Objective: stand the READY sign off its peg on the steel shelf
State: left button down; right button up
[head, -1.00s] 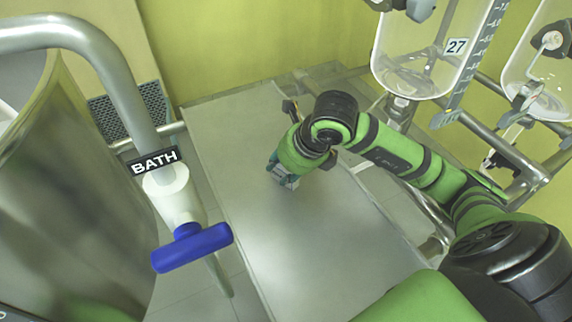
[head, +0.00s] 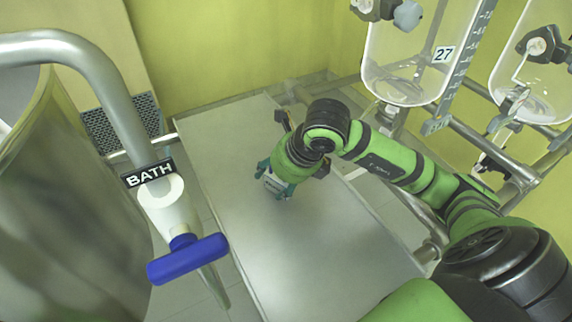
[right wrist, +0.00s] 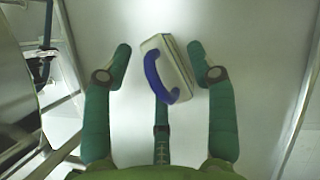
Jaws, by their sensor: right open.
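The sign, a small white block with a blue loop handle (right wrist: 168,75), is on the steel shelf (head: 235,190). In the head view only a pale piece of the sign (head: 274,184) shows between the fingers, and I cannot read its lettering. My right gripper (head: 274,190) is over it, pointing down. In the right wrist view the green fingers of my right gripper (right wrist: 160,70) are spread around the sign, with visible gaps on its left and right. The sign looks slightly turned. My left gripper is out of view. I see no empty peg.
The shelf's front part is bare.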

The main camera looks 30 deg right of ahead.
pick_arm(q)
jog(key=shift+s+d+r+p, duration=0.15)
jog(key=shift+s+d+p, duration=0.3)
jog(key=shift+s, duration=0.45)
pick_arm(e)
jog(key=v, duration=1.1)
jog(key=shift+r, duration=0.25)
jog(key=shift+s, duration=0.15)
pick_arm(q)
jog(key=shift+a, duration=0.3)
